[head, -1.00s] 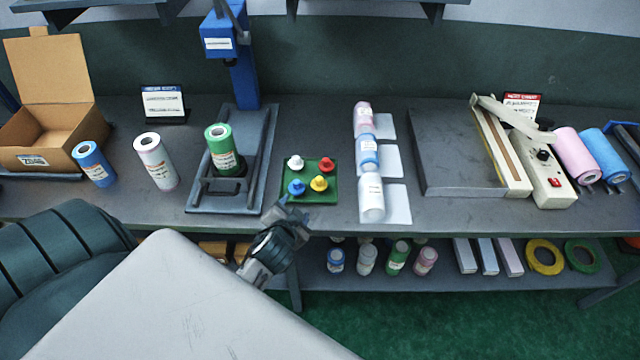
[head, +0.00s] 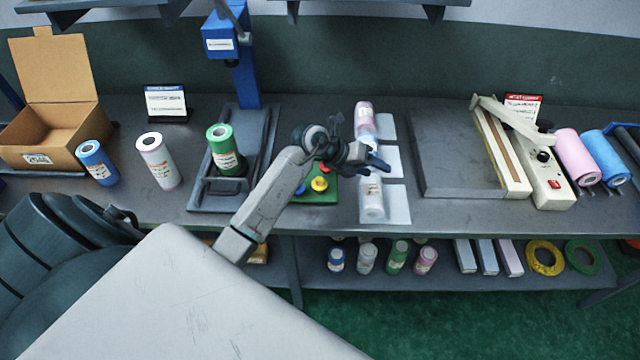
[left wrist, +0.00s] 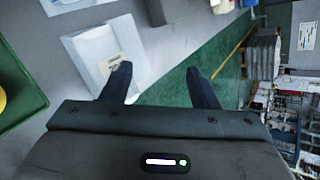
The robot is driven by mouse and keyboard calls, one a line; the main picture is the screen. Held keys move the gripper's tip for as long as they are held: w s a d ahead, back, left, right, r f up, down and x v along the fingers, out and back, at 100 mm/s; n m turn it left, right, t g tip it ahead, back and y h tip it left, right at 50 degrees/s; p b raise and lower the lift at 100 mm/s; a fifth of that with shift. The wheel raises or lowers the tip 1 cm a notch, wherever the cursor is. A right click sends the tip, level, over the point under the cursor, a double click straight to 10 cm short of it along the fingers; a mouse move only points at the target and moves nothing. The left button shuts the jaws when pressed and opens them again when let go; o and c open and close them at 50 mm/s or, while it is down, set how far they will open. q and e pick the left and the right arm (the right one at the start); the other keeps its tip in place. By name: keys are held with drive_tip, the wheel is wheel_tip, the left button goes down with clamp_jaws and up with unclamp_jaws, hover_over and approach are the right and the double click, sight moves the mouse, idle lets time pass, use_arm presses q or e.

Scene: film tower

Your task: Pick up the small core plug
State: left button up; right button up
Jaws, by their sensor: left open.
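Several small plugs stand on a green tray (head: 322,198) on the bench in the head view. The yellow plug (head: 319,184) shows clearly, the blue plug (head: 300,188) partly, and a bit of red shows behind my arm. The white one is hidden by my arm. Which plug is the small one I cannot tell. My left gripper (head: 376,160) is open and empty, to the right of the tray, over the column of rolls. In the left wrist view its fingers (left wrist: 160,85) are apart, and the tray (left wrist: 22,85) is at the left edge. My right gripper is not in view.
A green roll (head: 222,150) stands in a press fixture left of the tray. A grey plate with a sealer (head: 554,178) stands farther right.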

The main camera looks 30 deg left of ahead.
use_arm(q)
drive_tip(key=a+f+g+y, duration=0.2)
drive_tip(key=a+g+y, duration=0.15)
drive_tip(key=a, duration=0.35)
drive_tip(key=n+g+y, duration=0.1)
drive_tip(key=g+y, duration=0.2)
drive_tip(key=y, duration=0.1)
hover_over(319, 179)
drive_tip(key=shift+a+r, duration=0.1)
drive_tip(key=shift+r, duration=0.3)
drive_tip(key=shift+s+a+f+n+b, duration=0.15)
drive_tip(key=shift+f+n+b, duration=0.15)
drive_tip(key=shift+f+b, duration=0.15)
drive_tip(key=f+b, duration=0.7)
drive_tip(key=shift+d+f+b, duration=0.25)
drive_tip(key=shift+f+b, duration=0.05)
drive_tip(key=shift+b, duration=0.05)
drive_tip(key=shift+w+f, duration=0.2)
drive_tip(key=shift+f, duration=0.85)
drive_tip(key=c, duration=0.7)
